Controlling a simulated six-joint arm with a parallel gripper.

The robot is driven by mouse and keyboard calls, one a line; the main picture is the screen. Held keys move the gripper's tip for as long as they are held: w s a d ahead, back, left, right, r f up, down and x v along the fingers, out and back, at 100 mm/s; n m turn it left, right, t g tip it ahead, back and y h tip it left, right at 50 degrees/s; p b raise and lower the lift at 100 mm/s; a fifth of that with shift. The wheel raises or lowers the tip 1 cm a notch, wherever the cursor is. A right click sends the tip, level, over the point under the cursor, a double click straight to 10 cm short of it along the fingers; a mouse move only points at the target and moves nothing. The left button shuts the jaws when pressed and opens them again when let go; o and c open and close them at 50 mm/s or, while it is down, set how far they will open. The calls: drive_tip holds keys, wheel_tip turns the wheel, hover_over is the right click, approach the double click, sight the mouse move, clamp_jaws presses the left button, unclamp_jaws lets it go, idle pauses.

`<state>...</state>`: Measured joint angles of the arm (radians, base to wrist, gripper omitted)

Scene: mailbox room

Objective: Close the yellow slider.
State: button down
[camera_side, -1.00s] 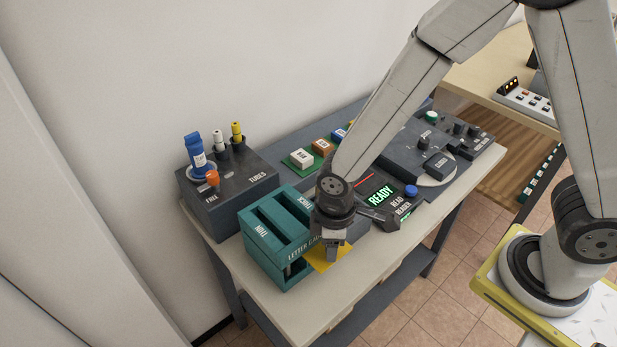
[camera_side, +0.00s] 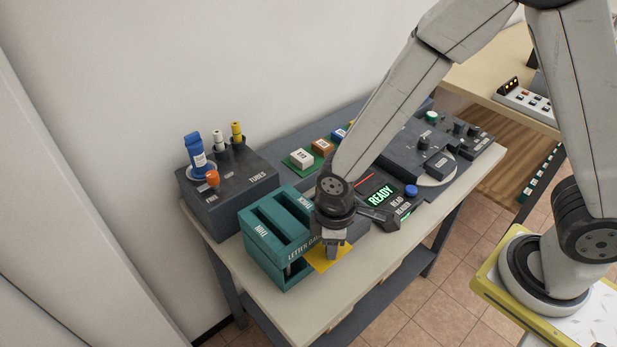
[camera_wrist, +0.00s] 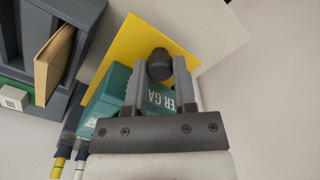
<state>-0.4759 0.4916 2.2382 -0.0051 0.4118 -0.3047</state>
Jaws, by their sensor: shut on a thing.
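The yellow slider is a flat yellow plate (camera_side: 318,264) at the front opening of the teal letter gauge (camera_side: 262,240), and it sticks out past the gauge's front. In the wrist view the yellow plate (camera_wrist: 130,50) carries a round dark knob (camera_wrist: 160,62). My gripper (camera_side: 333,256) is low over the plate, with its fingers pointing down. In the wrist view its fingers (camera_wrist: 160,78) are on both sides of the knob and shut on it. The fingers hide part of the plate, and the teal gauge (camera_wrist: 108,98) shows behind them.
The tubes box (camera_side: 230,192) stands behind the gauge to the left. The card reader (camera_side: 385,210) with its green READY screen stands close to my gripper's right. Small coloured blocks (camera_side: 301,158) lie behind. The pale table edge (camera_side: 300,325) in front is clear.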

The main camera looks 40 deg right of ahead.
sight(318, 265)
drive_tip(key=shift+a, duration=0.1)
idle(0.8)
drive_tip(key=shift+a, duration=1.65)
drive_tip(key=c, duration=0.7)
unclamp_jaws()
drive_tip(key=shift+a, duration=0.1)
drive_tip(key=shift+r, duration=0.1)
wheel_tip(318, 265, up, 8)
drive_tip(key=shift+f, duration=0.2)
